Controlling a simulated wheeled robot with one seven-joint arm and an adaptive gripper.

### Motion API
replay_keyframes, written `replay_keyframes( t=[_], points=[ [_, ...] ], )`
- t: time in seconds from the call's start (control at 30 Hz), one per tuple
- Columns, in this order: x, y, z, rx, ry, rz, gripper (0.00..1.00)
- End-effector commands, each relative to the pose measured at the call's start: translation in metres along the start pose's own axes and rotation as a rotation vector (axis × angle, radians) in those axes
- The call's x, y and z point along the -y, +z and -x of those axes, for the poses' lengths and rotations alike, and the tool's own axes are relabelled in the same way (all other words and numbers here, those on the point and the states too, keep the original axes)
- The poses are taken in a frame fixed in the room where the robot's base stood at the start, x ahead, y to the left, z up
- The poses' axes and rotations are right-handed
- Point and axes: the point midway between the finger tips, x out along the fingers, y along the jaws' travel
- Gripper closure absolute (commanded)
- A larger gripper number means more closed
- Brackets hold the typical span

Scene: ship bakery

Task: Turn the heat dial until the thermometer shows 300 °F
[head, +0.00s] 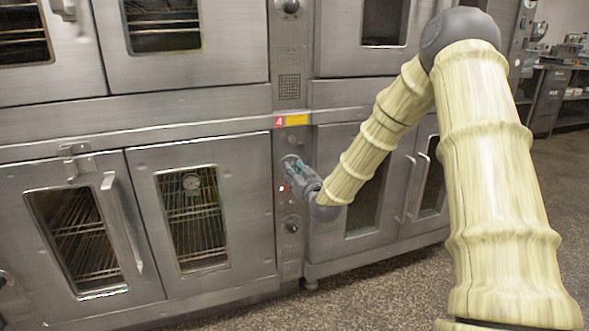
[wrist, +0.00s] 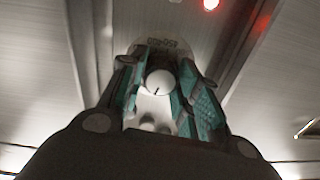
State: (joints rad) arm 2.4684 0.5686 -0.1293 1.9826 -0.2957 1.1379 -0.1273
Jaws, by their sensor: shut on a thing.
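The heat dial (wrist: 159,80) is a round pale knob with a short dark mark at its lower edge in the wrist view. My gripper (wrist: 162,72) is shut on it, one teal-padded finger on each side. In the head view my gripper (head: 293,168) is at the control strip right of the lower oven doors and mostly hides the dial. The thermometer (head: 191,182) is a small round gauge behind the window of the lower oven door. Its reading is too small to tell.
A second knob (head: 291,223) sits lower on the same control strip. Another knob (head: 290,6) is on the upper strip. A red tag with a 4 (head: 279,122) is above my gripper. A door handle (head: 121,222) sticks out at left. Speckled floor (head: 400,285) is clear in front.

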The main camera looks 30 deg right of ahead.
Motion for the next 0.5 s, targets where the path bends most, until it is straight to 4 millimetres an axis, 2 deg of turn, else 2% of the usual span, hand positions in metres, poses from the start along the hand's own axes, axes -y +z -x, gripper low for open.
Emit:
replay_keyframes(
  t=[0.5],
  points=[
    [-0.0013,-0.0004,0.0006,-0.018,0.006,-0.492,0.92]
  ],
)
